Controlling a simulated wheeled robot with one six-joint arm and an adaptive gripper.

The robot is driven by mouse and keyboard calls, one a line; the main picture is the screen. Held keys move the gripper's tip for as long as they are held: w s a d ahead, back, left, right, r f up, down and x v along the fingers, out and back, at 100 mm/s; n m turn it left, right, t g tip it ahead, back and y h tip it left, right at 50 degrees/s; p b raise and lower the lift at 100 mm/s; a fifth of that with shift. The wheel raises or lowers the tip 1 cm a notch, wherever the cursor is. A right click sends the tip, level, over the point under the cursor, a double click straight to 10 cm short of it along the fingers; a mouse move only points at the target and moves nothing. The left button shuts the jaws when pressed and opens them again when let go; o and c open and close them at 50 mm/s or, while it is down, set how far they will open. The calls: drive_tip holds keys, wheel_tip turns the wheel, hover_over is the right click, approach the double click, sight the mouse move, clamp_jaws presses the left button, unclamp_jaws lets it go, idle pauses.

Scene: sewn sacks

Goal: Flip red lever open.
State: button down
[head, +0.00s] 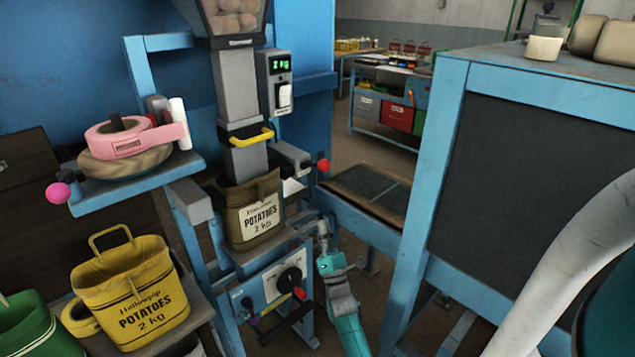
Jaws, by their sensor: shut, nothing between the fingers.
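A grey lever with a red ball knob (322,166) sticks out to the right of the filling spout, beside the top of a brown potato sack (256,212). A second red-tipped handle (300,294) shows low on the white control panel, near a black dial. My gripper (322,229) points up, shut and empty, right of the brown sack. In the picture it is below the red ball knob, with a visible gap between them. The depth between them is hard to judge.
A yellow potato sack (133,293) stands at the lower left, with a green sack (38,325) beside it. A blue-framed cabinet (455,85) stands close on the right.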

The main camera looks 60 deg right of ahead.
drive_tip(key=shift+r, duration=0.1)
approach(315, 164)
drive_tip(key=x, duration=0.3)
drive_tip(key=shift+d+r, duration=0.35)
drive_tip(key=shift+r, duration=0.3)
